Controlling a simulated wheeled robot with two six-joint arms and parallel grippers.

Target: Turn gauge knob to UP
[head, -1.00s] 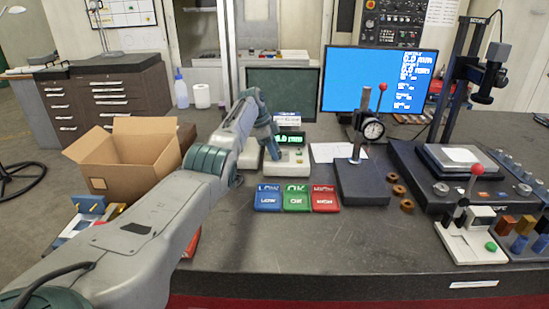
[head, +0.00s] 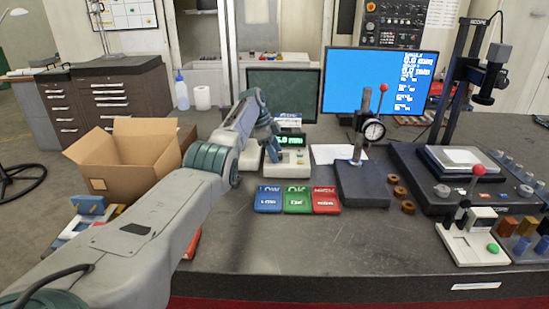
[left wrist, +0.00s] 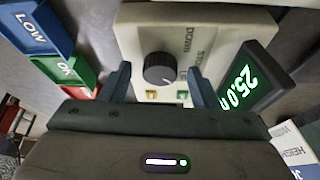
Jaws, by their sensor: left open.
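The gauge box (head: 291,166) is a cream housing on the bench, with a tilted green-lit display (head: 290,142). In the left wrist view the display (left wrist: 243,90) reads about 25.0. The dark round gauge knob (left wrist: 158,68) sits on the box face, with a small pale mark near its lower right edge. DOWN and STOP are printed beside it; I cannot read an UP label. My left gripper (head: 272,152) is over the left part of the box. In the left wrist view its open fingers (left wrist: 160,82) stand on either side of the knob, apart from it.
Blue, green and red bins (head: 297,199) stand in front of the box. A dial gauge stand (head: 362,184) is to the right, with several brown rings beside it. A cardboard box (head: 125,157) is at left. The front middle of the bench is clear.

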